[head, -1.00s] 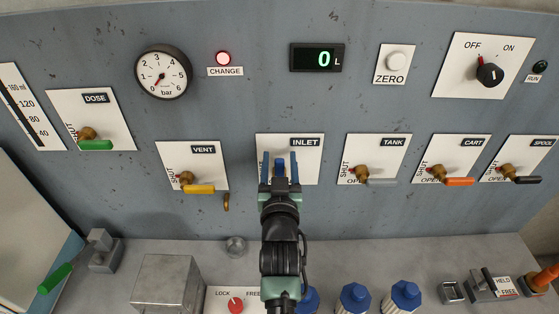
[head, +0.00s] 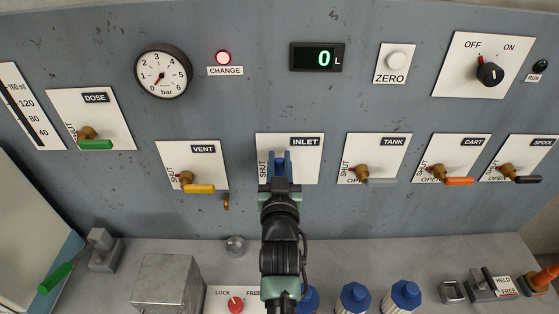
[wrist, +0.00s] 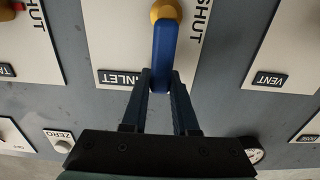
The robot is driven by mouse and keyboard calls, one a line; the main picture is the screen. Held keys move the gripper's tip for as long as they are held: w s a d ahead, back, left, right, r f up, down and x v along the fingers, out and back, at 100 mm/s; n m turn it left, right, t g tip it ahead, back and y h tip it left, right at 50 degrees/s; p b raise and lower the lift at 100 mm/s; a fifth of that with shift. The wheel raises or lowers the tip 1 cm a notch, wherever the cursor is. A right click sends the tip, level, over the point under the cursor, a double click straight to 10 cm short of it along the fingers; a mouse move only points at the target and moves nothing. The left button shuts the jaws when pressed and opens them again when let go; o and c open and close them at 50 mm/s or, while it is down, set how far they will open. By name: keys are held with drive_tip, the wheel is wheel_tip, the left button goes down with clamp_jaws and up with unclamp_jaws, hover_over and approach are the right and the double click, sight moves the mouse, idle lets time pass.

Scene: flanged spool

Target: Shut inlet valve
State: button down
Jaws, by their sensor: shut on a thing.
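The inlet valve sits on a white plate (head: 310,165) labelled INLET, in the middle of the panel. Its blue lever (wrist: 164,50) runs from a brass pivot (wrist: 165,10) towards the label end of the plate, parallel to the upright word SHUT (wrist: 200,20). The wrist view shows the plate upside down. My gripper (head: 280,156) is shut on the lever, with one dark blue finger on each side near its free end. In the head view my gripper hides the pivot and most of the lever.
The vent valve (head: 195,188) with a yellow lever is to the left, and the tank valve (head: 375,180) with a grey lever is to the right. Blue knobs (head: 355,298) and a metal box (head: 168,282) stand on the ledge below. The readout (head: 318,58) shows 0 L.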

drive_tip(key=shift+d+f, duration=0.1)
idle(0.8)
drive_tip(key=d+m+b, duration=0.1)
drive_tip(key=m, duration=0.1)
drive_tip(key=d+m+b, duration=0.1)
drive_tip(key=m+b, duration=0.1)
drive_tip(key=shift+d+f, duration=0.25)
drive_tip(key=shift+f, duration=0.15)
drive_tip(key=m+b, duration=0.1)
drive_tip(key=d+f+m, duration=0.1)
drive_tip(key=m, duration=0.1)
drive_tip(key=d+m+b, duration=0.1)
drive_tip(key=m, duration=0.1)
drive_tip(key=shift+d+f+b, duration=0.1)
drive_tip(key=shift+f+b, duration=0.1)
drive_tip(key=shift+b, duration=0.1)
drive_tip(key=f+m, duration=0.1)
drive_tip(key=d+m+b, duration=0.1)
drive_tip(key=m, duration=0.1)
drive_tip(key=f+m, duration=0.1)
drive_tip(key=m, duration=0.1)
drive_tip(key=shift+d+f+b, duration=0.3)
drive_tip(key=shift+b, duration=0.05)
drive_tip(key=shift+d+f+m+b, duration=0.15)
drive_tip(key=shift+f+m, duration=0.35)
drive_tip(key=shift+m, duration=0.5)
drive_tip(key=shift+f+m+b, duration=0.15)
drive_tip(key=shift+f+m, duration=0.35)
drive_tip(key=shift+m, duration=0.5)
